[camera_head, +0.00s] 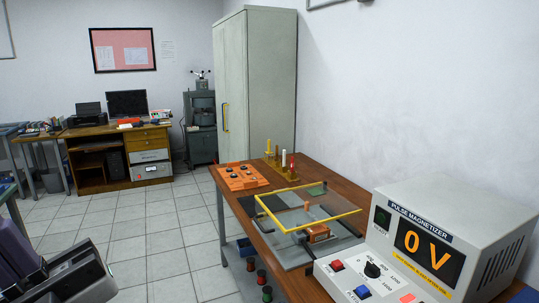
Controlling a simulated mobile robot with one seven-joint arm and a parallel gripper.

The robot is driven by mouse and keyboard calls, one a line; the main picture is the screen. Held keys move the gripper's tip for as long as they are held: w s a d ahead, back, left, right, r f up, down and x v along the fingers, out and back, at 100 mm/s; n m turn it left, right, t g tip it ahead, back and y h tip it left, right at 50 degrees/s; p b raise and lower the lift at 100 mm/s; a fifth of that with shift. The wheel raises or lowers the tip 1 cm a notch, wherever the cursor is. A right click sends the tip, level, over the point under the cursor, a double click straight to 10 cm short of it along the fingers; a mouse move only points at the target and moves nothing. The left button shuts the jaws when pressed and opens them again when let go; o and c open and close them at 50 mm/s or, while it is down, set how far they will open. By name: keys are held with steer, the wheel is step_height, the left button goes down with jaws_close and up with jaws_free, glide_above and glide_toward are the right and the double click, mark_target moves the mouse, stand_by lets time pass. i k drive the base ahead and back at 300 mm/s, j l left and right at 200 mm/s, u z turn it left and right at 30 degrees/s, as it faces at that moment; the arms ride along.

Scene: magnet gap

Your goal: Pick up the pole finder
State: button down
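I cannot single out the pole finder for certain. Several slim upright pieces, yellow, white and red-tipped, stand in a small wooden rack (281,168) at the far end of the brown workbench (316,174); at this size I cannot tell whether one is the pole finder. A grey and dark part of my arm (78,278) shows at the lower left corner, well left of the bench. Its fingertips cannot be made out, and nothing held shows there.
A grey pulse magnetizer (487,225) reading 0 V fills the near right. A yellow frame (283,221) lies over a grey board on the bench. Tiled floor (159,229) is open left of the bench.

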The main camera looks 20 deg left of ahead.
mark_target(268, 153)
steer(key=z, duration=0.85)
steer(key=u, duration=1.35)
steer(key=i+j+u, duration=0.35)
steer(key=i+u, duration=0.35)
steer(key=i, duration=0.2)
steer(key=i+u, duration=0.15)
steer(key=i, duration=1.05)
steer(key=i+j+z, duration=0.1)
steer(key=i+z, duration=0.25)
steer(key=i, duration=0.15)
steer(key=i+j+z, duration=0.3)
steer(key=i, duration=0.2)
